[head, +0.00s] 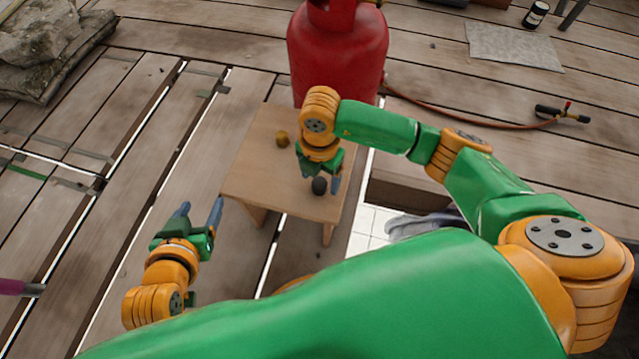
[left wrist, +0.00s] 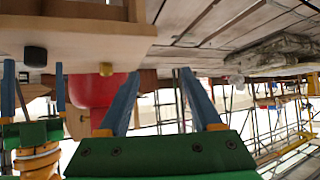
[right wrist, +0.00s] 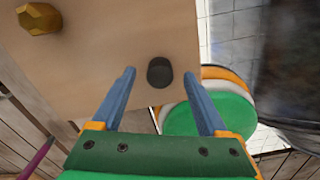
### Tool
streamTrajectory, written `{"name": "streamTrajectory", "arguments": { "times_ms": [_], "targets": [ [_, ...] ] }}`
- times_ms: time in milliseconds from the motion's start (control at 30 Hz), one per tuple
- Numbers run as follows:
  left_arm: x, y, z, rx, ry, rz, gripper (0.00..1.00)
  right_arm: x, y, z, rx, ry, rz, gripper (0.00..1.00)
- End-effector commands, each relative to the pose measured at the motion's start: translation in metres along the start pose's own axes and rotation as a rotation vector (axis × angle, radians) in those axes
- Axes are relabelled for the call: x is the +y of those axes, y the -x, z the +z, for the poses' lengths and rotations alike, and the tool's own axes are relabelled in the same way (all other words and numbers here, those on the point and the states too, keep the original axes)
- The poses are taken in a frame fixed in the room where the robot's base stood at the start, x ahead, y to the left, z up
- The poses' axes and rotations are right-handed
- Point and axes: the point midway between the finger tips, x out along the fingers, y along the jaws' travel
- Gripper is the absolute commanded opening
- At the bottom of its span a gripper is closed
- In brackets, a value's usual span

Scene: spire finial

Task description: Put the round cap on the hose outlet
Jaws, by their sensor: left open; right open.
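A small dark round cap (head: 319,186) stands near the front edge of a low wooden table (head: 255,170). It also shows in the left wrist view (left wrist: 35,56) and right wrist view (right wrist: 159,72). A brass six-sided piece (head: 282,138) stands farther back on the table, also in the right wrist view (right wrist: 40,18). My right gripper (head: 318,176) is open over the table, its fingers to either side of the dark cap, not closed on it. My left gripper (head: 200,207) is open and empty, left of the table. I cannot make out the hose outlet clearly.
A red gas cylinder (head: 338,50) stands behind the table. Its orange hose (head: 450,108) runs right to a torch (head: 562,113) on the plank floor. A grey mat (head: 513,46), a small dark jar (head: 535,14) and stacked stones (head: 45,40) lie around. Floor gaps show beside the table.

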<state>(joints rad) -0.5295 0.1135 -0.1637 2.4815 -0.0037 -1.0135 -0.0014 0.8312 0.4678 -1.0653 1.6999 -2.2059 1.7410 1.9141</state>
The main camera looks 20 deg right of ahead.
Motion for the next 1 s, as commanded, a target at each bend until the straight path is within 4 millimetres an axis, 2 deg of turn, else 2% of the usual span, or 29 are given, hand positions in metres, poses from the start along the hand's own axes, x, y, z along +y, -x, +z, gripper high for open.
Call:
{"name": "streamTrajectory", "arguments": {
  "times_ms": [200,300,433,733,1000],
  "targets": [
    [0.004,0.000,-0.043,0.221,-0.008,0.008,0.66,0.000,-0.014,0.000,0.001,0.001,0.001,0.77],
    [0.005,0.002,-0.056,0.288,-0.011,0.011,0.66,0.000,-0.017,0.000,0.000,0.001,0.001,0.77],
    [0.006,0.004,-0.063,0.322,-0.012,0.012,0.66,0.000,-0.018,0.000,0.000,0.001,0.001,0.77],
    [0.006,0.004,-0.064,0.322,-0.011,0.012,0.66,0.000,-0.018,0.000,0.000,0.001,0.001,0.77],
    [0.006,0.004,-0.063,0.320,-0.011,0.011,0.66,0.000,-0.018,0.000,0.000,0.001,0.001,0.04]
  ]
}}
